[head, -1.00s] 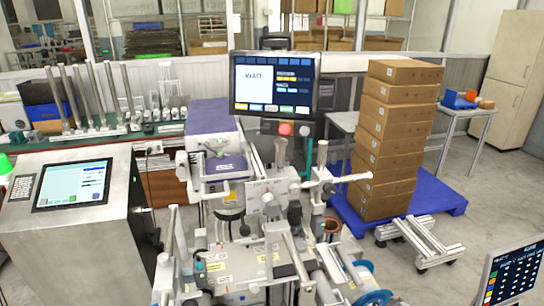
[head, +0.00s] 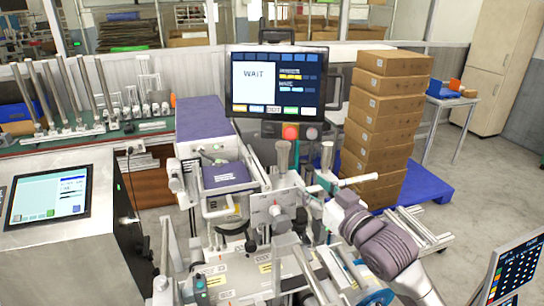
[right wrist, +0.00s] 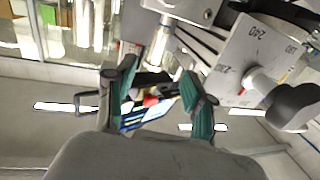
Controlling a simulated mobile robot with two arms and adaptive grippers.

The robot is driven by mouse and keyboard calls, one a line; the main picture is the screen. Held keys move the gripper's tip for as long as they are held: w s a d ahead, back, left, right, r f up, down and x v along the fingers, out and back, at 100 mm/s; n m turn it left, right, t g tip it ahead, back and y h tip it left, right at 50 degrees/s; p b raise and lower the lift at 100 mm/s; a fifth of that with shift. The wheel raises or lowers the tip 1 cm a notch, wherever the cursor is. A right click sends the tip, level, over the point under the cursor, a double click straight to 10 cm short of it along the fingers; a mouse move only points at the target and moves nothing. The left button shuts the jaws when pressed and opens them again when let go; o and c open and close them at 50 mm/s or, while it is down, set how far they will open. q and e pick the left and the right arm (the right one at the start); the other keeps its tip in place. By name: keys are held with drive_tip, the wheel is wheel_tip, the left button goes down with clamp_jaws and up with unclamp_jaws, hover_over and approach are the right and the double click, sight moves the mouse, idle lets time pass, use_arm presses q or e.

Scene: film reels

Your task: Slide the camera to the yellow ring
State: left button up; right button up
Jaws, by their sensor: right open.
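I cannot pick out the camera or a yellow ring for certain in either view. The labelling machine (head: 240,285) fills the lower middle of the head view, with metal posts, rods, knobs and clamps. My right gripper (head: 320,184) is over the machine's right side, close to the upright posts and the pale horizontal rod. In the right wrist view its two teal-padded fingers (right wrist: 156,78) are apart with nothing held between them. A grey plate marked with numbers (right wrist: 247,62) and a dark knob (right wrist: 293,106) are beside the right finger. My left gripper is not in view.
A monitor (head: 278,85) reading WAIT stands behind the machine. Stacked cardboard boxes (head: 384,125) rest on a blue pallet (head: 430,188) to the right. A control cabinet (head: 70,245) is at left. A second screen (head: 516,272) is at lower right.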

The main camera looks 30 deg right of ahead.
sight(286, 161)
drive_tip(key=w+p, duration=0.1)
drive_tip(key=w, duration=0.3)
drive_tip(key=w+p, duration=0.1)
drive_tip(key=w, duration=0.3)
drive_tip(key=w+p, duration=0.2)
drive_tip(key=w, duration=0.2)
drive_tip(key=shift+w+d+r, duration=0.15)
drive_tip(key=shift+d+r, duration=0.05)
drive_tip(key=shift+d, duration=0.15)
drive_tip(key=shift+w+f, duration=0.15)
drive_tip(key=shift+w, duration=0.35)
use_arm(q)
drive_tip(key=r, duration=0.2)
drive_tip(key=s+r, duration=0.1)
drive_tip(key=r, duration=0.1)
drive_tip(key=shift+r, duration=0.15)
use_arm(e)
drive_tip(key=shift+s, duration=0.1)
clamp_jaws()
